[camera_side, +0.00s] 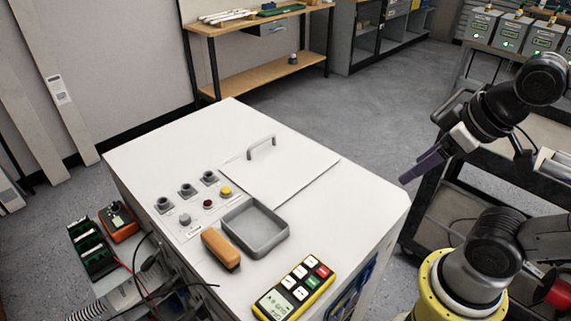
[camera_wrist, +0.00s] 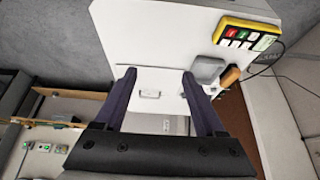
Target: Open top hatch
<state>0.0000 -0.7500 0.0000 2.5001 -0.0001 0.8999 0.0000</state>
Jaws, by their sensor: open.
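The top hatch (camera_side: 290,172) is a flat white square panel, lying shut in the top of a white cabinet (camera_side: 140,150). A grey bar handle (camera_side: 262,143) stands up near its far edge. In the wrist view the hatch (camera_wrist: 168,78) and its handle (camera_wrist: 150,94) show between my fingers, at a distance. My gripper (camera_side: 408,180) has dark purple fingers and is at the right in the side view, beyond the cabinet's right edge and above its top. In the wrist view my gripper (camera_wrist: 160,73) is open and empty, its fingers wide apart. It touches nothing.
On the cabinet top are a grey tray (camera_side: 272,247), an orange-brown block (camera_side: 220,249), a yellow keypad device (camera_side: 295,289) and several knobs and buttons (camera_side: 208,203). A dark cart (camera_side: 455,205) stands to the right. The space above the hatch is clear.

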